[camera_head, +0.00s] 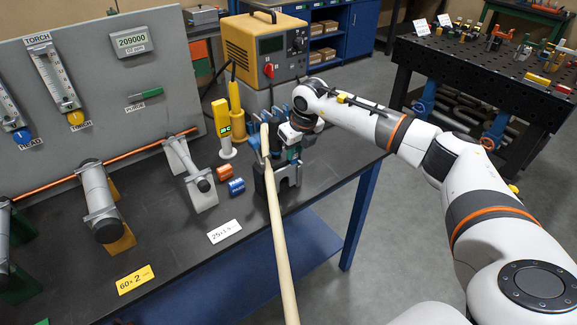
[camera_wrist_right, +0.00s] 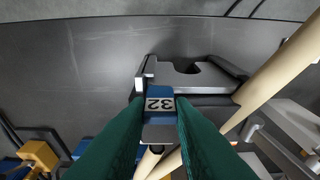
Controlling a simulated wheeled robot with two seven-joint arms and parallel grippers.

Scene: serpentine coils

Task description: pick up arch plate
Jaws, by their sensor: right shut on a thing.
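The arch plate (camera_wrist_right: 190,78) is a grey plate with a rounded notch and a blue tab marked 32 (camera_wrist_right: 160,104), seen in the right wrist view. My right gripper (camera_wrist_right: 160,118) has its green fingers shut on the blue tab. In the head view the right gripper (camera_head: 293,153) is at the rack of upright blue and grey plates near the back right of the bench. The gripper partly hides the plate there, and I cannot tell whether it is clear of its support. My left gripper is not in view.
A long pale rod (camera_head: 278,230) runs past the gripper toward the front. The bench front (camera_head: 190,265) is mostly bare.

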